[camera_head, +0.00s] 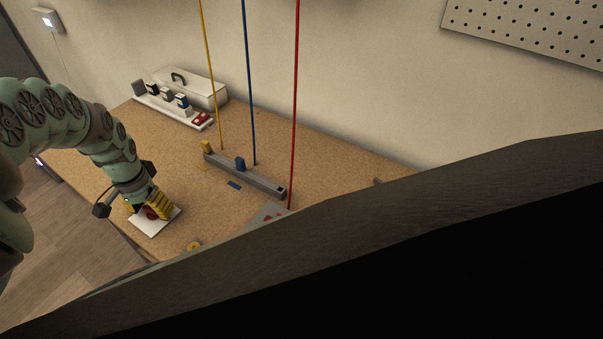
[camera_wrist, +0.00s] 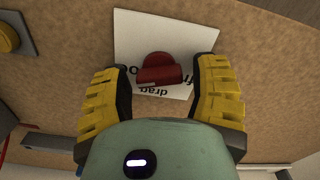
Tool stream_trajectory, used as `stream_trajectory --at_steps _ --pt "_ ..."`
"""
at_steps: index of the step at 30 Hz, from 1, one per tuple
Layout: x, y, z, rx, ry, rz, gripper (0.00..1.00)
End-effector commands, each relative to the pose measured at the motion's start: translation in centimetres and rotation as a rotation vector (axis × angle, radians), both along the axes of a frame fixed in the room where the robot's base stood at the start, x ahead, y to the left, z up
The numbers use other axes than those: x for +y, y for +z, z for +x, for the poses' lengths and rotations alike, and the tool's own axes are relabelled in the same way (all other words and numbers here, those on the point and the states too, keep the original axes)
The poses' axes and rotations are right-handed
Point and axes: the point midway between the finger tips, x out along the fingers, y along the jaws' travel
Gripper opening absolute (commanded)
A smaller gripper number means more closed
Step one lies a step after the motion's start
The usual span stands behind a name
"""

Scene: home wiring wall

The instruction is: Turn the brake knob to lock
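The red brake knob (camera_wrist: 158,68) sits on a white square plate (camera_wrist: 190,35) with dark printed lettering, partly legible as "drag". The knob's raised bar lies roughly crosswise in the wrist view. My gripper (camera_wrist: 162,76) is open, its two yellow ribbed fingers on either side of the knob, with a narrow gap at the left and a wider one at the right. In the head view, my gripper (camera_head: 150,207) is low over the white plate (camera_head: 155,228) at the front left of the table, and the fingers hide most of the knob.
A white strip of small blocks (camera_head: 172,110) and a white box (camera_head: 205,88) lie near the wall. A yellow round piece (camera_head: 194,246) is right of the plate. A dark panel blocks the lower right.

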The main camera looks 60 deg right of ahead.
Motion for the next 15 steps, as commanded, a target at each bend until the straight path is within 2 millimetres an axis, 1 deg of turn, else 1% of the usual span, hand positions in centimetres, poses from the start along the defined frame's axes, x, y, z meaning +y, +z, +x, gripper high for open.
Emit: stream_trajectory --at_steps 1,4,11,15 --pt "0.02 0.02 0.01 0.0 0.001 0.0 0.66" --pt "0.02 0.03 -0.01 0.001 0.001 0.001 0.76" --pt "0.0 0.07 -0.02 0.001 0.0 0.001 0.76" --pt "-0.04 0.56 0.1 -0.001 -0.001 -0.001 0.76"
